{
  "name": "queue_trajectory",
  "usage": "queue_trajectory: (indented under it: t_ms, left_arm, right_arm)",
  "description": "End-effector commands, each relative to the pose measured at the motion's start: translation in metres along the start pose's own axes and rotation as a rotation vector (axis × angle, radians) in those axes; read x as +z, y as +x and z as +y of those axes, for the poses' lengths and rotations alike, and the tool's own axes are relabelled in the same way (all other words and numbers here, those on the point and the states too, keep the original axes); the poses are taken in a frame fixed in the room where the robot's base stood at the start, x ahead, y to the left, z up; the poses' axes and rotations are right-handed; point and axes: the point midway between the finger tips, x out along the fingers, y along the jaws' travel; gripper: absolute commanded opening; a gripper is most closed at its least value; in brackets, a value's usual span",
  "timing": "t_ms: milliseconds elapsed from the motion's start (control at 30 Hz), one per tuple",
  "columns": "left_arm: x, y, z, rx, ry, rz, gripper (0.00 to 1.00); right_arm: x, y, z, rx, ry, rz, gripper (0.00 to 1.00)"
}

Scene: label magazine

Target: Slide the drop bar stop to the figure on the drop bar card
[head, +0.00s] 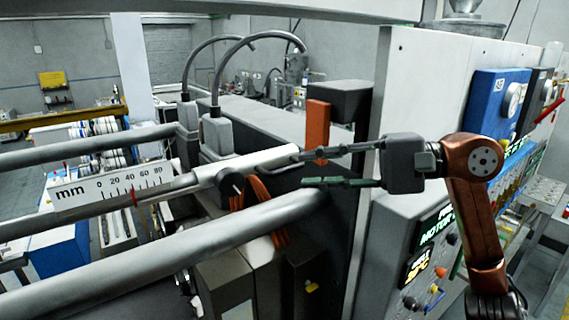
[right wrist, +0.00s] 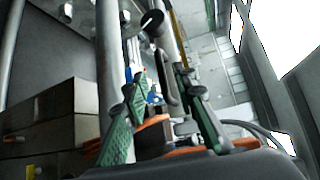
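A white sleeve (head: 245,166) sits on a grey bar, with a round black knob (head: 230,182) at its lower left side; it looks like the drop bar stop. A white mm scale (head: 110,185) marked 0 to 80 lies to its left, with a red mark (head: 134,198) at its lower edge near 40. My right gripper (head: 303,169) is open at the sleeve's right end, its fingers apart near a dark handle. In the right wrist view, the dark handle (right wrist: 166,82) shows between the open fingers of my gripper (right wrist: 160,84). Contact cannot be told. I see no readable drop bar card. My left gripper is out of view.
An orange block (head: 317,130) stands just above the right gripper's fingers. Thick grey rails (head: 160,255) run below and behind the bar. A grey machine cabinet (head: 415,85) with a blue gauge panel (head: 497,100) stands at the right, behind my arm.

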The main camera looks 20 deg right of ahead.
Motion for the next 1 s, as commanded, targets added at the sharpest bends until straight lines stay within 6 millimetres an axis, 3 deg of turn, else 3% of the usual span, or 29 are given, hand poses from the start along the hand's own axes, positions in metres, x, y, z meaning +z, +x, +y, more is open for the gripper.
queue_trajectory:
  t_ms: [200,333,500,567,700,1000]
  left_arm:
    - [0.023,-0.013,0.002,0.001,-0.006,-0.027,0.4]
    - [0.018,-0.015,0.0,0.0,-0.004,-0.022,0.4]
    - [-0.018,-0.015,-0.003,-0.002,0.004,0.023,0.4]
    - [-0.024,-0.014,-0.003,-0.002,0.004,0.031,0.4]
    - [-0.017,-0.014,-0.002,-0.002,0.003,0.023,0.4]
    - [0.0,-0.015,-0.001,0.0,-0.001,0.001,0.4]
  right_arm:
    - [-0.011,0.039,-0.002,0.002,0.009,-0.001,0.25]
    - [-0.013,0.051,0.0,0.002,0.01,0.001,0.25]
    - [-0.014,0.055,0.0,0.001,0.009,0.004,0.25]
    - [-0.014,0.055,0.001,0.001,0.009,0.004,0.25]
    - [-0.014,0.055,0.001,0.001,0.009,0.004,0.24]
    - [-0.013,0.054,0.001,0.001,0.009,0.004,0.03]
